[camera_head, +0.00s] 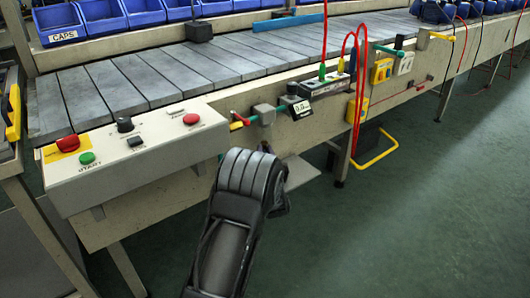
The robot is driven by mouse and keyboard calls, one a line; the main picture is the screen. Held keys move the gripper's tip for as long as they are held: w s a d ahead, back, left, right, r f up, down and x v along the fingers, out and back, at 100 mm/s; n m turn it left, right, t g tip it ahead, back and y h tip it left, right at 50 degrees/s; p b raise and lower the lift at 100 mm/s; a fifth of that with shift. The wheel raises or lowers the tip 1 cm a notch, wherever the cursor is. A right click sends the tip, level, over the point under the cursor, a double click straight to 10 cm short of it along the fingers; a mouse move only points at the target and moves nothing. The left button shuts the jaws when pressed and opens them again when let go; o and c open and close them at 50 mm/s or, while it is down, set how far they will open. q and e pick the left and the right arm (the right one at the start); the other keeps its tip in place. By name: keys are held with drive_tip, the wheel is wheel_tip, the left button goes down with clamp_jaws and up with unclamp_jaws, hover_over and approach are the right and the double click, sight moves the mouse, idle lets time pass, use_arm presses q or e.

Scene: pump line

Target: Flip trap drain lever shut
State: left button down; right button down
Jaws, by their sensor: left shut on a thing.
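My left gripper (267,150) reaches up from the bottom of the head view to the conveyor's front side, just below a small grey block-shaped fitting (264,114) on the pipe line. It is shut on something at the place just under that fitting. The dark wrist hides the fingertips and what they hold, most likely the trap drain lever, so the lever's angle cannot be seen. A red handle (240,117) with a yellow part sits on the line just left of the fitting. My right gripper is not in view.
A control box (135,158) with red and green buttons is left of my wrist. A small display unit (298,106), red hoses (361,75) and a yellow bracket (378,151) are to the right. Blue bins line the back.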

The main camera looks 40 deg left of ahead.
use_arm(q)
drive_tip(key=m+t+h+b, duration=0.1)
drive_tip(key=h, duration=0.1)
drive_tip(key=m+t+h+b, duration=0.1)
drive_tip(key=m+h, duration=0.1)
drive_tip(key=shift+s+a+r+t, duration=0.1)
drive_tip(key=shift+a+t, duration=0.1)
drive_tip(key=shift+t, duration=0.2)
drive_tip(key=c, duration=1.3)
unclamp_jaws()
drive_tip(key=shift+s, duration=0.1)
